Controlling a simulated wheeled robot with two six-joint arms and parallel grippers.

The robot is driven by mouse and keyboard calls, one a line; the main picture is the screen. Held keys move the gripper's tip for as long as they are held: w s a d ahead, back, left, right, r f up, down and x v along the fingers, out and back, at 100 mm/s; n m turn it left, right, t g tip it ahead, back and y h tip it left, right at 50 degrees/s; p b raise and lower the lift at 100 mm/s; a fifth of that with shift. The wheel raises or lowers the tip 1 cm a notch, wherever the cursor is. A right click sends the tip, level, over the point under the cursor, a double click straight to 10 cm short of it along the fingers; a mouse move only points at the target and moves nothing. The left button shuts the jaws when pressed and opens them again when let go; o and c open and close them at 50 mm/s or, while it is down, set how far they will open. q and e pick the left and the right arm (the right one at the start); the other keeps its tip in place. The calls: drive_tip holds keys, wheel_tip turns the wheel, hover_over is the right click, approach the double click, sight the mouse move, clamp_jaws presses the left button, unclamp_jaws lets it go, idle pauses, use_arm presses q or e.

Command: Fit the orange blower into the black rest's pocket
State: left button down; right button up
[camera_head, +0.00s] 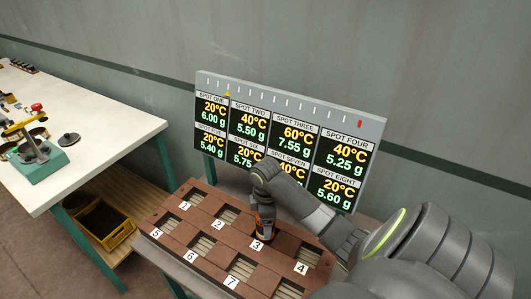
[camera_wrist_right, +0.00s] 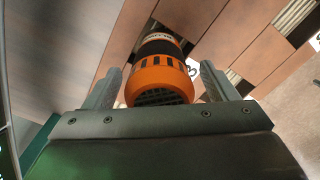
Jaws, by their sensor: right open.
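The orange blower (camera_wrist_right: 160,76), with a black middle band and a dark grille at its end, stands between the two fingers of my right gripper (camera_wrist_right: 158,85) in the right wrist view. The fingers are open, with a gap on each side of it. In the head view the blower (camera_head: 264,222) stands near the label 3 on the brown slotted board, partly hidden by my right gripper (camera_head: 263,187) above it. I cannot make out the black rest or its pocket with certainty. My left gripper is not in view.
The brown board (camera_head: 208,232) has numbered slatted spots. A display panel (camera_head: 290,135) with temperatures and weights stands behind it. A white table (camera_head: 100,125) at left carries a green and yellow device (camera_head: 38,150) and a dark dish (camera_head: 69,139). A yellow bin (camera_head: 108,228) sits below.

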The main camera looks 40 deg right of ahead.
drive_tip(key=shift+f, duration=0.5)
drive_tip(key=shift+w+r, duration=0.1)
drive_tip(key=c, duration=1.7)
